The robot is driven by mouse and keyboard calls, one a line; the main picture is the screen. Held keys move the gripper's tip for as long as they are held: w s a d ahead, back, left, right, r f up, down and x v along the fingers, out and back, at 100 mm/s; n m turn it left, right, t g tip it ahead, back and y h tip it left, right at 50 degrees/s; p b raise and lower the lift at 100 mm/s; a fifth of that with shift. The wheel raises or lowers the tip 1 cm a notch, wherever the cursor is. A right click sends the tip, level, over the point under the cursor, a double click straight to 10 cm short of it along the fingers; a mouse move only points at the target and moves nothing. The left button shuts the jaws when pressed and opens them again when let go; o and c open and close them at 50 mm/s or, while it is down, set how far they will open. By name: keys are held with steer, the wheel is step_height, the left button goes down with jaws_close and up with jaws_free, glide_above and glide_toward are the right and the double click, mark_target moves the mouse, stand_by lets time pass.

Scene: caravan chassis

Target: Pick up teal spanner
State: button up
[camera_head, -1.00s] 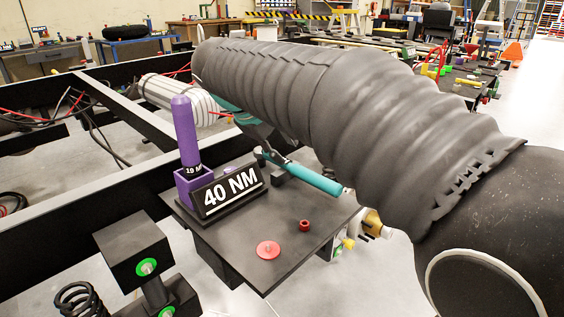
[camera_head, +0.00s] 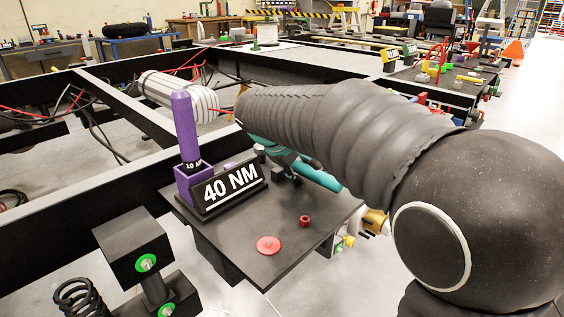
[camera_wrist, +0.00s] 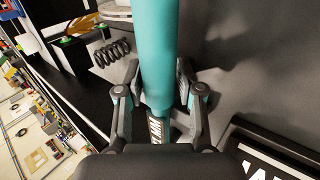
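The teal spanner (camera_head: 318,176) lies on a dark shelf (camera_head: 330,206) behind and right of the 40 NM sign, partly hidden by my arm. In the wrist view its teal handle (camera_wrist: 157,45) runs down the middle, between the two fingers of my gripper (camera_wrist: 159,77). The fingers stand apart, one on each side, very close to the handle. I cannot tell whether the pads touch it. In the head view my gripper (camera_head: 282,156) is low over the shelf, mostly hidden by my arm.
A purple holder (camera_head: 187,145) and the 40 NM sign (camera_head: 228,190) stand left on the shelf. A red disc (camera_head: 268,245) and a small red nut (camera_head: 305,221) lie near its front. Black chassis beams (camera_head: 75,212) run left; a coil spring (camera_head: 78,298) stands front left.

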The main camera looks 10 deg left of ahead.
steer(key=shift+f, duration=0.1)
steer(key=shift+c, duration=0.3)
jaws_close()
